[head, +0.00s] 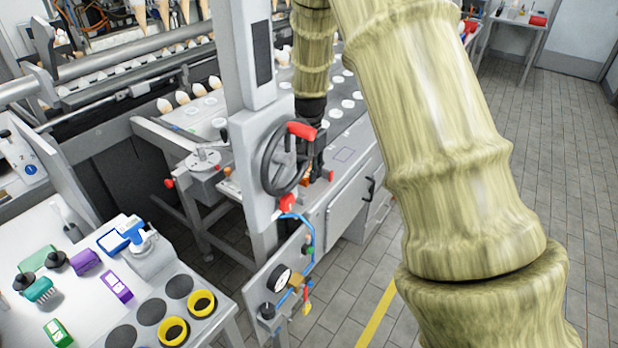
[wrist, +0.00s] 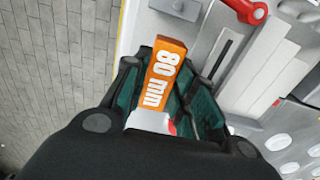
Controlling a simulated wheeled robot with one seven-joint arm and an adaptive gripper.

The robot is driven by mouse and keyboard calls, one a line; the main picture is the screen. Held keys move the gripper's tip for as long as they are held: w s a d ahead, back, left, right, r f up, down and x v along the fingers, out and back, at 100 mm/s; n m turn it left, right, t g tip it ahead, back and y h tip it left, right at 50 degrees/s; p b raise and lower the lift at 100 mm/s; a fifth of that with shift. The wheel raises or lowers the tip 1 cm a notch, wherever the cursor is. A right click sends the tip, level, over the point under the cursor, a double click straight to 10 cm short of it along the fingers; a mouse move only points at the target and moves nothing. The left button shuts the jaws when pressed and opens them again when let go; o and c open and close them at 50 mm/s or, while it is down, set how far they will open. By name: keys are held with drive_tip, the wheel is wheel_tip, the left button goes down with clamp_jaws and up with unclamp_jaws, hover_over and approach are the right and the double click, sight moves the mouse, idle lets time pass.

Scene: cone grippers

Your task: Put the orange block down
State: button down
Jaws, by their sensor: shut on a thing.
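An orange block (wrist: 166,70) marked "80 mm" in white stands out in the wrist view. It sits between the dark green-padded fingers of my gripper (wrist: 163,82), which is shut on it. A white part with a bit of red shows at its near end. Below the block is the pale edge of the machine top, and I cannot tell whether they touch. In the head view my gripper (head: 317,150) is a dark shape behind the machine's post and handwheel, mostly hidden.
The handwheel (head: 287,158) with a red handle stands in front of my gripper. A red lever (wrist: 246,10) lies near the block in the wrist view. The machine table (head: 190,122) carries white discs. A bench (head: 75,300) with stamps and tools is at the lower left. Tiled floor lies right.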

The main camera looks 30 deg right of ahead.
drive_tip(key=shift+s+f, duration=0.3)
drive_tip(key=shift+f, duration=0.05)
drive_tip(key=shift+f+p, duration=0.4)
drive_tip(key=shift+f, duration=0.55)
drive_tip(key=shift+w+f, duration=0.2)
drive_tip(key=shift+f, duration=0.15)
drive_tip(key=shift+s+r, duration=0.15)
drive_tip(key=shift+s, duration=0.05)
drive_tip(key=c, duration=1.2)
unclamp_jaws()
drive_tip(key=shift+w+f, duration=0.1)
drive_tip(key=shift+f, duration=0.15)
drive_tip(key=shift+o, duration=0.2)
drive_tip(key=shift+r, duration=0.1)
wheel_tip(320, 180, up, 12)
drive_tip(key=shift+r+b, duration=0.15)
drive_tip(key=shift+b, duration=1.1)
